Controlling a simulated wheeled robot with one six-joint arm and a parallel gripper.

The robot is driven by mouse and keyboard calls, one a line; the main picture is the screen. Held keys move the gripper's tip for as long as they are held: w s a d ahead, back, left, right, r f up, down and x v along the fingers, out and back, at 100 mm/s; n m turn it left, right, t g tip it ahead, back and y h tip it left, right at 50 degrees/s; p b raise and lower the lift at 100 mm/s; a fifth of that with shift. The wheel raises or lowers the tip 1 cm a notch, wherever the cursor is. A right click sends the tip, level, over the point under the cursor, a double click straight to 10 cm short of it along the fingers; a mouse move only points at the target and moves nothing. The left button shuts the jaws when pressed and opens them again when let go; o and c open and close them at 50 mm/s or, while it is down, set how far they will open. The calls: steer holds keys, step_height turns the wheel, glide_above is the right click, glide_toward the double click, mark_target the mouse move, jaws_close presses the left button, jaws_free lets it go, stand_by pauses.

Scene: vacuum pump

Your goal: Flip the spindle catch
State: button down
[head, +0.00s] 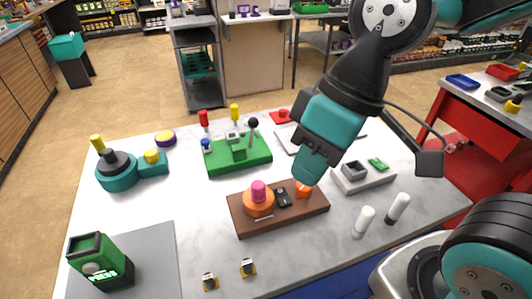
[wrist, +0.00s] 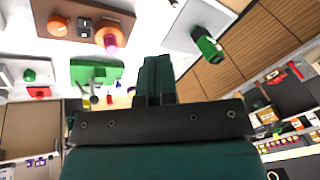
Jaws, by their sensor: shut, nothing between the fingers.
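A brown board (head: 290,215) lies on the table under my gripper. On it are an orange round base with a pink knob (head: 258,191), a small black switch-like piece (head: 283,197) and an orange piece (head: 303,189). I cannot tell which part is the spindle catch. My gripper (head: 309,170) points down over the board's right end, its tips shut and empty, close to the orange piece; contact cannot be told. In the wrist view the shut fingers (wrist: 156,78) stand in the middle, with the brown board (wrist: 83,12) at upper left.
A green base with upright levers (head: 238,155) stands behind the board. A teal round device (head: 117,172) is at left, and a green device (head: 101,262) on a grey mat at front left. White cylinders (head: 363,222) and a pale block (head: 362,179) stand at right.

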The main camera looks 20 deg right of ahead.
steer(key=w+d+f+n+b, duration=0.25)
steer(key=w+f+n, duration=0.25)
steer(key=w, duration=0.5)
steer(key=n, duration=0.5)
glide_above(280, 192)
steer(key=d, duration=0.4)
steer(key=shift+t+h, duration=0.3)
steer(key=shift+h, duration=0.1)
steer(key=f, duration=0.3)
steer(key=s+f, duration=0.1)
steer(key=f, duration=0.1)
steer(key=shift+a+f+b, duration=0.1)
steer(key=shift+f+b, duration=0.15)
steer(key=shift+b, duration=0.05)
steer(key=shift+f, duration=0.1)
steer(key=x, duration=0.4)
steer(key=p+x, duration=0.1)
steer(key=x, duration=0.3)
steer(key=p+x, duration=0.1)
steer(key=x, duration=0.3)
steer(key=shift+w+d+f, duration=0.1)
steer(key=shift+d+f, duration=0.15)
steer(key=shift+d, duration=0.05)
steer(key=shift+w+f, duration=0.1)
steer(key=shift+f, duration=0.6)
